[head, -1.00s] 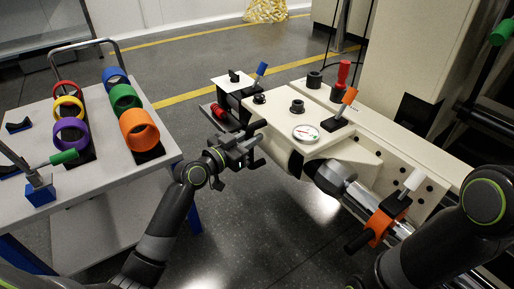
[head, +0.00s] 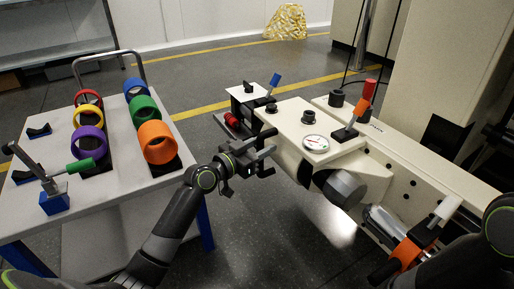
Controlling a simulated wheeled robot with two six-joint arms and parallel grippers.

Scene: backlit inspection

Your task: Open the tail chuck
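The cream machine carries a dial gauge (head: 316,143) on its block. A dark grey cylinder (head: 345,188) projects from it. A bright metal shaft (head: 384,222) leads to an orange clamp-like part (head: 408,254) at lower right, beside a white lever (head: 446,208). I cannot tell surely which part is the tail chuck. My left gripper (head: 267,162) is open and empty over the floor, left of the machine block and apart from it. My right arm (head: 460,266) covers the lower right corner; its gripper does not show.
A white trolley (head: 120,193) at left holds coloured rings, including an orange ring (head: 156,141), and a green-handled lever (head: 80,165). The machine also bears a blue lever (head: 275,80), an orange lever (head: 356,107) and a red handle (head: 367,91). Floor shows between trolley and machine.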

